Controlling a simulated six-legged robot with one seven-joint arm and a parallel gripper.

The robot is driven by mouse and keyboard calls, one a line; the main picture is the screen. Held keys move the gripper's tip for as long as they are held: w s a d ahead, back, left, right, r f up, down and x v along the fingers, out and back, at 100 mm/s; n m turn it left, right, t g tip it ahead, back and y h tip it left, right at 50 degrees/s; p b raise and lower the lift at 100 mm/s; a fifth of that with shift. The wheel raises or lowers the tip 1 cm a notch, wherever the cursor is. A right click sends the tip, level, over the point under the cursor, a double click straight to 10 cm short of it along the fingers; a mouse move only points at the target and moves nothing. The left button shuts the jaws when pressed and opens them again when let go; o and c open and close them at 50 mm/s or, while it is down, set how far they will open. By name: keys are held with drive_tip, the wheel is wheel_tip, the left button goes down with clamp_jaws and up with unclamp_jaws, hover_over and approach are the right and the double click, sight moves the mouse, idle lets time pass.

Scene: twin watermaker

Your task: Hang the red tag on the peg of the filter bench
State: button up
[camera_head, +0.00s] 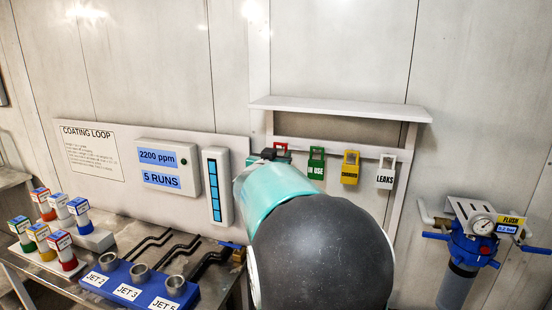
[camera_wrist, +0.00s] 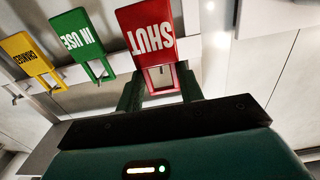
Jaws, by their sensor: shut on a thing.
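The red tag (camera_wrist: 148,35), marked SHUT, shows upside down in the wrist view. My gripper (camera_wrist: 160,80) is shut on its open frame end, with a dark green finger on each side. In the head view my arm hides most of my gripper and the tag; only a small red piece of the tag (camera_head: 281,146) shows at the left end of the tag row. I cannot tell whether the tag still touches a hook of the rack. I cannot make out the peg of the filter bench in either view.
A green IN USE tag (camera_head: 316,163), a yellow tag (camera_head: 350,167) and a white LEAKS tag (camera_head: 386,171) hang beside it under a shelf (camera_head: 340,109). A blue filter housing (camera_head: 474,246) is at right. A bench with a blue jet block (camera_head: 127,292) and small coloured blocks is at left.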

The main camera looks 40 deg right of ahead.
drive_tip(key=shift+w+d+f, duration=0.2)
drive_tip(key=shift+w+d, duration=0.1)
drive_tip(key=shift+d, duration=0.3)
drive_tip(key=shift+w+d+f, duration=0.15)
drive_tip(key=shift+w+d, duration=0.2)
drive_tip(key=shift+d, duration=0.3)
drive_tip(key=shift+w+d+f, duration=0.2)
drive_tip(key=shift+w+d, duration=0.1)
drive_tip(key=shift+d, duration=0.3)
drive_tip(key=o, duration=1.1)
drive_tip(key=v, duration=1.4)
drive_tip(key=shift+d, duration=0.1)
